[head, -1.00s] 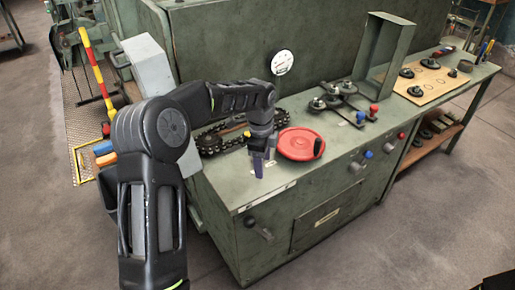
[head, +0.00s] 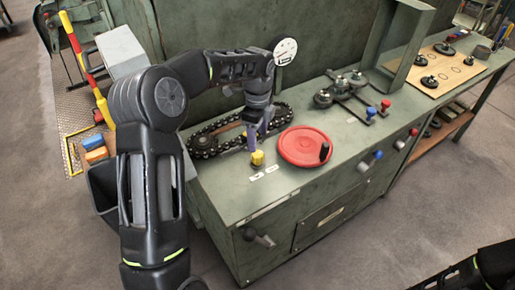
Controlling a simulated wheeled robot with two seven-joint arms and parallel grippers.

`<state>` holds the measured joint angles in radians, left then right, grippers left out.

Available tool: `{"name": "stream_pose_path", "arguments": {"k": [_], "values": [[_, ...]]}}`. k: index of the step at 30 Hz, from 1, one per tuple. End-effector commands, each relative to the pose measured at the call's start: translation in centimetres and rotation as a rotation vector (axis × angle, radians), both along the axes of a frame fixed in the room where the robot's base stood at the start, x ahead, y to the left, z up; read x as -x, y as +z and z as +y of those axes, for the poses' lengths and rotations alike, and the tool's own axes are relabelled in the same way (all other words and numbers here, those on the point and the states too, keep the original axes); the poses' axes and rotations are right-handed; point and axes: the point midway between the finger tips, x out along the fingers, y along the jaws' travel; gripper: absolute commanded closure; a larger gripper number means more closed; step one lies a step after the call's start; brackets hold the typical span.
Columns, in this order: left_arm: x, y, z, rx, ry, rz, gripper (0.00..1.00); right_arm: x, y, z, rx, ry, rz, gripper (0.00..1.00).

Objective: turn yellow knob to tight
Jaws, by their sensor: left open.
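The small yellow knob (head: 257,158) stands on the green bench top, left of the red handwheel. Two small pale label plates (head: 264,173) lie just in front of it; their text is too small to read. My left gripper (head: 256,140) points down just behind and above the knob, with purple fingers. It is open, and the knob's front shows clear of the fingers. I cannot tell whether a fingertip touches the knob. Part of my right arm shows at the lower right corner, but its gripper is out of view.
The red handwheel (head: 304,147) with a black handle is close to the right of the knob. A black chain loop (head: 210,141) lies behind and to the left. A round gauge (head: 285,52) and a clamp linkage (head: 350,92) are further back. Bare bench lies in front.

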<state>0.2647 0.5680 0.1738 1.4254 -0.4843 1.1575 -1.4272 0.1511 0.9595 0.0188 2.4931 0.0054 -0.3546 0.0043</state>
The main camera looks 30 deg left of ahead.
Motion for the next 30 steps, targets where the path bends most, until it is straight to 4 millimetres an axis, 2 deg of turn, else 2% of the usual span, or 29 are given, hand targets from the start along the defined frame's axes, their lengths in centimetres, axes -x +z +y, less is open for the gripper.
{"name": "stream_pose_path", "arguments": {"k": [8, 22, 30], "values": [[0.0, -0.8, 0.0, 0.000, 0.000, 0.003, 0.41, 0.0, 0.2, 0.0, 0.000, 0.000, 0.000, 0.64], [0.0, -7.1, 0.0, 0.000, 0.000, 0.002, 0.41, 0.2, 1.4, -0.1, 0.004, -0.002, 0.005, 0.64], [0.0, -7.8, 0.0, 0.000, 0.001, 0.000, 0.41, 0.2, 1.4, -0.1, 0.004, -0.001, 0.006, 0.64]]}}
